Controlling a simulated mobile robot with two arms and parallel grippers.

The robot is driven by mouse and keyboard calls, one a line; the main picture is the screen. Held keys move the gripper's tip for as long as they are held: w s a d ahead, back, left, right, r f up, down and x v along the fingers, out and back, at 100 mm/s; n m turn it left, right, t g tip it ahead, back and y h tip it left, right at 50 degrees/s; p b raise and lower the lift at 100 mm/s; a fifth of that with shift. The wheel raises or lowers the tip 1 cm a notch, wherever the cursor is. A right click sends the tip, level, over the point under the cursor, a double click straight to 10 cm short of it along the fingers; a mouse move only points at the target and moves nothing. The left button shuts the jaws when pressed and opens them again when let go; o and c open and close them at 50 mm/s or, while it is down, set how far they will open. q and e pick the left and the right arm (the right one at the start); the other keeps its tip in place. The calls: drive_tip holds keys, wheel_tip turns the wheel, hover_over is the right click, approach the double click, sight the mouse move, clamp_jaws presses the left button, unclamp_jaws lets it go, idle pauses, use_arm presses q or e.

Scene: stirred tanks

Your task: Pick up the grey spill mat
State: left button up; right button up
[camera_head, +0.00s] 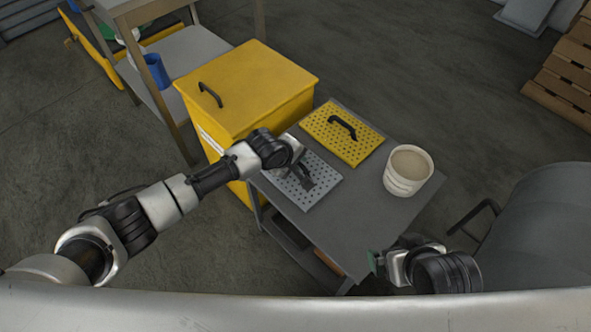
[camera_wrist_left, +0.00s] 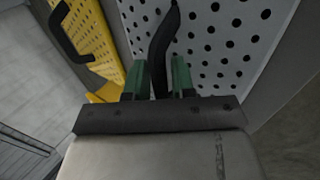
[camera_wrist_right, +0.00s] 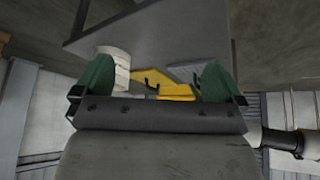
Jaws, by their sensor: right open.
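The grey spill mat (camera_head: 327,180) is a light grey perforated panel with a black handle. It appears flat on the left side of the dark grey table (camera_head: 345,235); I cannot tell whether it is raised. My left gripper (camera_head: 301,172) is over it, its green fingers close together on both sides of the black handle (camera_wrist_left: 160,50), shut on it. The mat's holes show behind the fingers in the left wrist view (camera_wrist_left: 225,40). My right gripper (camera_head: 377,263) is open and empty by the table's front right edge; its spread fingers show in the right wrist view (camera_wrist_right: 157,80).
A yellow perforated mat (camera_head: 353,144) with a black handle lies behind the grey one. A white bucket (camera_head: 406,171) with beige contents stands at the table's right. A yellow bin (camera_head: 247,86) adjoins the table's left. A bench with a blue container (camera_head: 156,71) stands farther back.

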use_arm(q)
clamp_jaws()
drive_tip(key=shift+r, duration=0.15)
